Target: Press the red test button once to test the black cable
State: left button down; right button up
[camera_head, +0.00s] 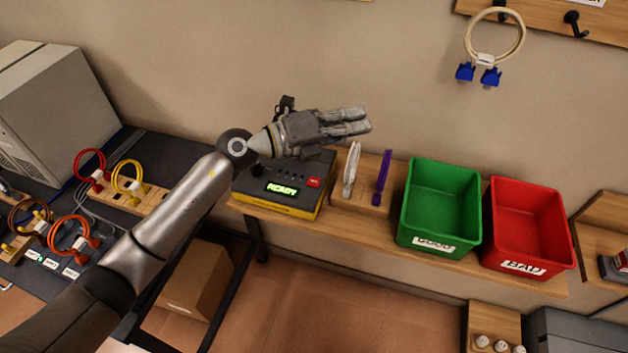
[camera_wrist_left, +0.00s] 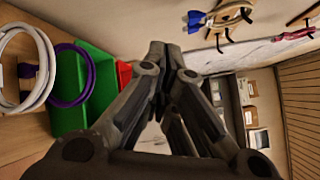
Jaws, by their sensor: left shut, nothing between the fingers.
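The tester (camera_head: 265,201) is a black box with a yellow base on the wooden shelf. Its green display (camera_head: 281,188) reads READY. The red test button (camera_head: 314,183) is on its top, right of the display. My left gripper (camera_head: 362,121) is shut and empty, appearing above the tester and up and to the right of the button, apart from it. Its closed fingers also show in the left wrist view (camera_wrist_left: 165,60). My left forearm and hand hide the tester's back left part. I cannot clearly make out the black cable. My right gripper is not in view.
Right of the tester, a holder (camera_head: 358,203) carries a white cable (camera_head: 351,170) and a purple cable (camera_head: 382,178). A green GOOD bin (camera_head: 432,240) and a red BAD bin (camera_head: 525,262) stand further right. Several coloured cables lie at left. A beige cable (camera_head: 523,38) hangs above.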

pick_arm(q)
notch_tip(320, 180, down, 4)
jog(key=w+a+m+g+y, duration=0.2)
jog(key=m+y, duration=0.1)
jog(key=y, duration=0.5)
send_over(312, 178)
notch_tip(312, 178, down, 5)
jog(key=shift+m+g, duration=0.3)
notch_tip(312, 178, down, 9)
jog(key=b, duration=0.6)
jog(key=shift+r, duration=0.1)
dwell(0.3)
jog(key=shift+f, duration=0.4)
